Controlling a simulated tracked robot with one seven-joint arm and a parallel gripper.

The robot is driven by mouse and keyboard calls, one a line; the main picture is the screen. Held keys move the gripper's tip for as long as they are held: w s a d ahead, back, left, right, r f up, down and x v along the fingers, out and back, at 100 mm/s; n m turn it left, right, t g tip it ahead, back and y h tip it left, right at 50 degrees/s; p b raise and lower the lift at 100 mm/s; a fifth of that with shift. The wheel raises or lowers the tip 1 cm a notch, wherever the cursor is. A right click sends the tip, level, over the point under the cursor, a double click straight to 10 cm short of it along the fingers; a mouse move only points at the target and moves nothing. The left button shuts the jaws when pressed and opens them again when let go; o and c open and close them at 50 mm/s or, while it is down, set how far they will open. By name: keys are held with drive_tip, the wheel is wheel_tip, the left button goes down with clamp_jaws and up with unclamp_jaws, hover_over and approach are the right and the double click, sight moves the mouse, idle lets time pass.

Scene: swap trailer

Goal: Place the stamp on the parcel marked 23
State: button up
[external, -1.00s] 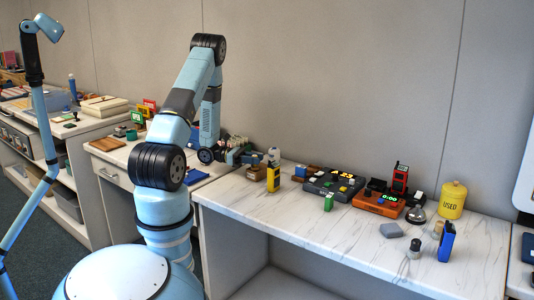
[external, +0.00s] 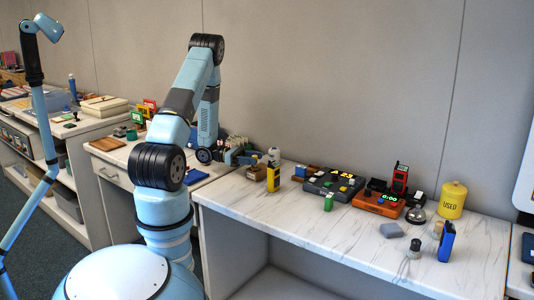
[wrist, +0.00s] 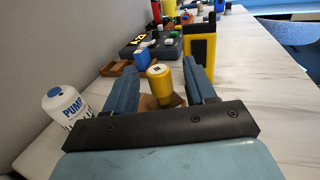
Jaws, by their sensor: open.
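A yellow round-topped stamp (wrist: 160,78), with a dark-lettered label reading what looks like "IN", stands between the two blue fingers of my gripper (wrist: 161,70) in the wrist view. The fingers are open, one on each side of it, with gaps. A brown block (wrist: 148,102) shows at the stamp's foot; I cannot tell how they touch. In the external view my gripper (external: 243,157) is low over the table's left end.
A yellow and black device (wrist: 200,50) is close beyond the right finger. The table's front is mostly clear.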

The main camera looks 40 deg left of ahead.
drive_tip(key=v, duration=1.1)
drive_tip(key=shift+r, duration=0.1)
drive_tip(key=s+d+r+m+g+y, duration=0.35)
drive_tip(key=d+r+m, duration=0.2)
drive_tip(key=r, duration=0.25)
drive_tip(key=s+d+r+m+g+y, duration=0.35)
drive_tip(key=d+r+m, duration=0.2)
drive_tip(key=r, duration=0.35)
drive_tip(key=s+d+r+m+t+y, duration=0.2)
drive_tip(key=s+r+m+t+y, duration=0.5)
drive_tip(key=s+r+m+y, duration=0.3)
drive_tip(key=s+r, duration=0.4)
drive_tip(key=r, duration=0.1)
drive_tip(key=shift+m, duration=0.3)
